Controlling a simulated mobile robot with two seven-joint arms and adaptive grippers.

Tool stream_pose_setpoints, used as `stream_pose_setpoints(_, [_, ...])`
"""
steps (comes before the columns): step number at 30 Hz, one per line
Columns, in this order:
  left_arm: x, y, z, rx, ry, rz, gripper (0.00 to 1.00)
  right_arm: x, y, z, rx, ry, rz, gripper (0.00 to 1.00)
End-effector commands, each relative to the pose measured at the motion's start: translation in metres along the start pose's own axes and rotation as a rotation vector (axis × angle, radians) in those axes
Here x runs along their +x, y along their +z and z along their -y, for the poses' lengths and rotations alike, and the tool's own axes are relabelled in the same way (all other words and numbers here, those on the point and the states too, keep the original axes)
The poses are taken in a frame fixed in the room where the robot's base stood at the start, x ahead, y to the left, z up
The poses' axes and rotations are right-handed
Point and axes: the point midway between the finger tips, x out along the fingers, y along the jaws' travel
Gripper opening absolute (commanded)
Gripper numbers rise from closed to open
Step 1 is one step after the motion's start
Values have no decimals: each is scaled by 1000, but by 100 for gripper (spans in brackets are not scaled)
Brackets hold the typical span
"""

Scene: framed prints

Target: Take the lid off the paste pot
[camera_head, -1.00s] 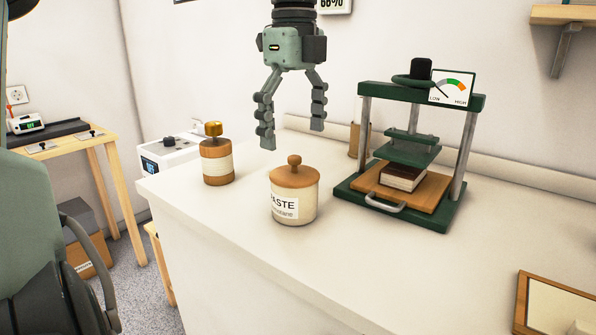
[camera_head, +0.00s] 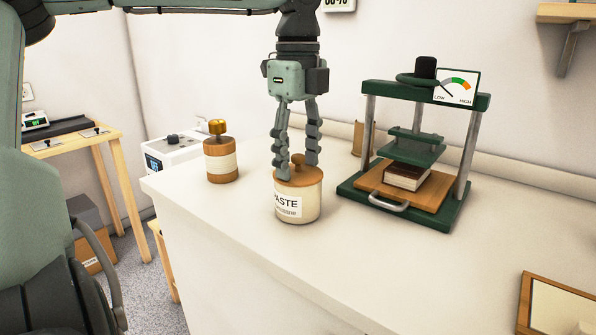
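The paste pot (camera_head: 297,207) is a cream jar with a "PASTE" label, standing upright on the white counter. Its round wooden lid (camera_head: 301,178) sits on top and has a small knob (camera_head: 298,160). My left gripper (camera_head: 298,166) points down from above, with one finger on each side of the knob. The fingers are drawn in close against the knob, partly hiding it and the lid's left edge. The lid rests on the pot with no visible gap. My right gripper is not in view.
A wooden jar with a brass knob (camera_head: 221,160) stands left of the pot. A green press (camera_head: 426,95) with a gauge stands to the right. A wood-framed item (camera_head: 526,302) lies at the lower right. The counter (camera_head: 370,262) in front of the pot is clear.

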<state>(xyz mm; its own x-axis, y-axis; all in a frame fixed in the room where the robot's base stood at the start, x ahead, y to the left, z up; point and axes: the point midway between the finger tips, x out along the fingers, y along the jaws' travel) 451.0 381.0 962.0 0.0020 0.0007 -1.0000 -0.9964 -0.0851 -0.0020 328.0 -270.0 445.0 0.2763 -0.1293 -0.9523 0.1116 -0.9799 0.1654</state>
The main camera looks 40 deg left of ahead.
Motion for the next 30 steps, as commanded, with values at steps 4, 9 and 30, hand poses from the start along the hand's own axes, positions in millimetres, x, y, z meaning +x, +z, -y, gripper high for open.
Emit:
stream_pose_setpoints(4, [2, 0, 0, 0, 2, 0, 25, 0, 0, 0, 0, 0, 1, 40])
stream_pose_setpoints(9, [3, 0, 0, 0, 3, -1, 4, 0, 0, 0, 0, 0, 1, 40])
stream_pose_setpoints(30, [-14, 1, -1, -1, 8, 2, 0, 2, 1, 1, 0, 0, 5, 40])
